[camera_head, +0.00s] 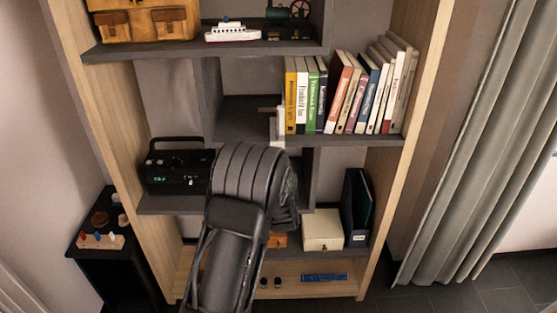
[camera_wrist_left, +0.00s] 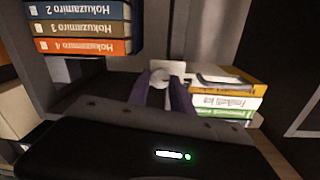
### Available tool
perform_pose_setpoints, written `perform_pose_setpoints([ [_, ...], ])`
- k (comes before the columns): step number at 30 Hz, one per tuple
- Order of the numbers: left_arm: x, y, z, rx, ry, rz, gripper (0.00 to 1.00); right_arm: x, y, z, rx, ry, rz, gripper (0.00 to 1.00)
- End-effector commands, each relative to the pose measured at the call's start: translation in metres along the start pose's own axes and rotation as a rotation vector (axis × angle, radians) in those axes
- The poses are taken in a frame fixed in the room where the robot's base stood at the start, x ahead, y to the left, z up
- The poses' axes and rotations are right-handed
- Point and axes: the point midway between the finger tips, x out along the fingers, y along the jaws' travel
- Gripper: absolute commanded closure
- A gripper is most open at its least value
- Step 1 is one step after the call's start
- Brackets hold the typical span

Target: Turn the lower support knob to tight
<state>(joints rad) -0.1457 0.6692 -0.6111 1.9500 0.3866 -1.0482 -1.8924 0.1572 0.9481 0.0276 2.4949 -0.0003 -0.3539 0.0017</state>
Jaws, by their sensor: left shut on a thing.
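A pale support plate (camera_head: 280,122) stands upright at the left end of the book row on the middle shelf; it also shows in the left wrist view (camera_wrist_left: 172,67). A small pale round knob (camera_wrist_left: 159,77) is in front of this plate. My left gripper (camera_wrist_left: 161,88) has its two purple fingers around the knob, shut on it. In the head view my left arm comes up from the bottom and its wrist hides the fingers and the knob. The knob's marking and turn angle cannot be read. My right gripper is not in view.
Several upright books (camera_head: 345,92) fill the middle shelf right of the plate. A black radio (camera_head: 175,170) is on the lower left shelf. A cream box (camera_head: 322,230) sits below. A toy ship (camera_head: 233,32) is above. Side panels and shelf boards closely surround my wrist.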

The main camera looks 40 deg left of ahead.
Motion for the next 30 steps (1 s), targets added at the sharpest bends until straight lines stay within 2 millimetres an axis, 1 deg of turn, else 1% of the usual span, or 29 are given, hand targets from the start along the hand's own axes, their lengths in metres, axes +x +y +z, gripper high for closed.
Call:
perform_pose_setpoints([
  [1,0.000,0.001,0.000,0.001,0.001,0.002,1.00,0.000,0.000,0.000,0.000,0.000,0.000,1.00],
  [2,0.000,0.001,0.000,0.001,0.001,0.002,0.72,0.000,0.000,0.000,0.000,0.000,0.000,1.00],
  [9,0.000,0.000,0.000,0.000,0.001,0.001,0.53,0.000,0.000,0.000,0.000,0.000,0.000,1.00],
  [10,0.000,0.000,0.000,0.000,0.001,0.001,0.51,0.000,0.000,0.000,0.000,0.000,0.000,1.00],
  [17,0.000,0.000,0.000,-0.001,0.000,0.001,0.51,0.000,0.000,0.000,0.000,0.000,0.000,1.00],
  [20,-0.004,0.001,0.000,-0.001,0.001,0.001,0.51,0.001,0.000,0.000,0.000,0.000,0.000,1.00],
  [23,-0.013,0.000,-0.001,-0.003,0.001,0.000,0.51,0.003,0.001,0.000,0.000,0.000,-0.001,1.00],
  [30,-0.053,0.001,-0.001,-0.003,0.003,0.001,0.51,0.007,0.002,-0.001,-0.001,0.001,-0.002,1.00],
])
